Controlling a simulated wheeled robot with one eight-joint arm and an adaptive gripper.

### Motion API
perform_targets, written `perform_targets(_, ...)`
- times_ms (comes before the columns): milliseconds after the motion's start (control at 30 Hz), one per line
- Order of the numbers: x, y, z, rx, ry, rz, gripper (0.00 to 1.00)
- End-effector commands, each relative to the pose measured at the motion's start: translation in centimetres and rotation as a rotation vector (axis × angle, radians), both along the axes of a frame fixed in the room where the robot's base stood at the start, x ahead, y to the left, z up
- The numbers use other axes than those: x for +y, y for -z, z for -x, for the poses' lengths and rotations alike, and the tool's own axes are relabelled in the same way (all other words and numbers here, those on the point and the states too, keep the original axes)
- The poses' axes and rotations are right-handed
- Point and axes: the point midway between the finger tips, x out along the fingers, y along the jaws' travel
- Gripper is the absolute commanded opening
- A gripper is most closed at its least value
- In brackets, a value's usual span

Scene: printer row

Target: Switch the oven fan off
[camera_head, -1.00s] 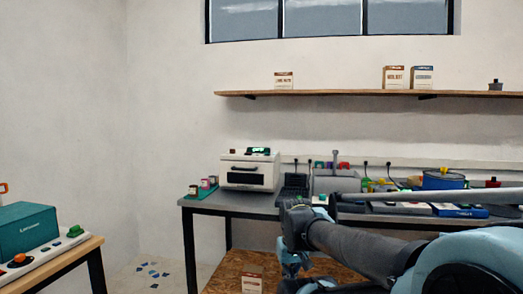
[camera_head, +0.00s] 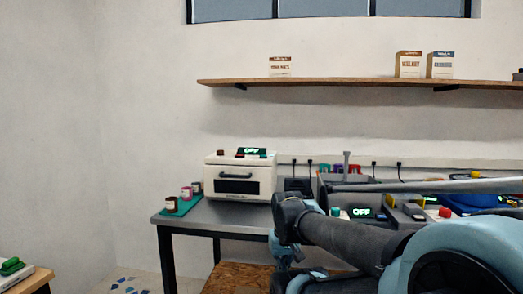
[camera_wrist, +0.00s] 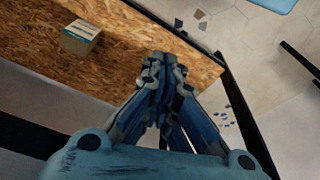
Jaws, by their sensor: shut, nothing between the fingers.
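A small white oven (camera_head: 240,176) stands on the grey bench against the wall, left of centre in the head view. It has a dark door window with a handle, and a dark panel on top whose green display (camera_head: 251,151) reads OFF. A small brown-red part shows on its top left. I cannot tell which part is the fan switch. My gripper shows in the wrist view (camera_wrist: 160,64), its fingers shut and empty, pointing down over the floor and a wood-chip board. In the head view my arm reaches in front of the bench, right of the oven and apart from it.
The grey bench (camera_head: 208,214) has a green mat (camera_head: 181,208) with small jars left of the oven. Right of it are a second display (camera_head: 362,212) reading OFF and a red button (camera_head: 445,212). A shelf (camera_head: 330,82) holds boxes. A cardboard box (camera_wrist: 79,37) sits on the lower board.

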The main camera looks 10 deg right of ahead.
Motion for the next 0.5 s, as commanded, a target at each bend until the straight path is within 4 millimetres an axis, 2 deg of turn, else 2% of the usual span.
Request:
perform_targets(300,0.0,-0.2,0.2,-0.003,0.002,0.000,0.00)
perform_targets(367,0.0,-0.9,0.6,-0.009,0.011,-0.002,0.00)
perform_targets(500,-0.1,-3.9,-0.9,0.005,0.083,-0.017,0.00)
